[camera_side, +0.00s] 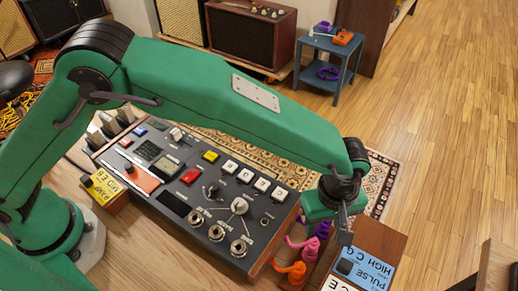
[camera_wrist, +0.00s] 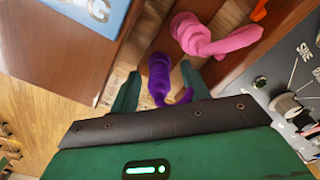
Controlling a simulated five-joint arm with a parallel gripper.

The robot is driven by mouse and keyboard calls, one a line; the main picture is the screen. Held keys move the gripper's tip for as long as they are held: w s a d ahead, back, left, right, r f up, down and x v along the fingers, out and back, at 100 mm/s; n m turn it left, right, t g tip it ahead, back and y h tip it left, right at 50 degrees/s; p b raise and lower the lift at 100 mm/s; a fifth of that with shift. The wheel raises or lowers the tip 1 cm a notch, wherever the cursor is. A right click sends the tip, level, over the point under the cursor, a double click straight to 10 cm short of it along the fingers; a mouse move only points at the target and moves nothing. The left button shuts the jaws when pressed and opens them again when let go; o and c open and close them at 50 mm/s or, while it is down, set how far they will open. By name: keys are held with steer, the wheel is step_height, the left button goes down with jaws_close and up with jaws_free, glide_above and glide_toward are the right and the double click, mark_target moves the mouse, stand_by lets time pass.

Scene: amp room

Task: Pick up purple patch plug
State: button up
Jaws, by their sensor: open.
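The purple patch plug (camera_wrist: 159,72) shows in the wrist view between the two green fingers of my gripper (camera_wrist: 160,78). My gripper is open, with a finger on either side of the plug; I cannot tell whether either touches it. The plug's lower, curled part is partly hidden by the gripper body. In the side view the purple plug (camera_side: 322,229) is just left of and below my gripper (camera_side: 342,222), whose fingers are hard to make out there.
A pink plug (camera_wrist: 210,36) lies close to the right of the purple one. An orange plug (camera_side: 292,271) lies nearer in the side view. The dark control panel (camera_side: 205,185) and a wooden box with a blue face (camera_side: 362,266) flank the row.

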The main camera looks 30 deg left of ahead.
jaws_close()
steer(key=shift+r, duration=0.15)
steer(key=shift+r, duration=0.5)
step_height(320, 180, up, 3)
steer(key=shift+s+d+r, duration=0.1)
steer(key=shift+s, duration=0.05)
steer(key=s+d+r, duration=0.1)
steer(key=s+r, duration=0.5)
steer(key=s, duration=0.5)
steer(key=shift+r, duration=0.25)
steer(key=shift+s, duration=0.1)
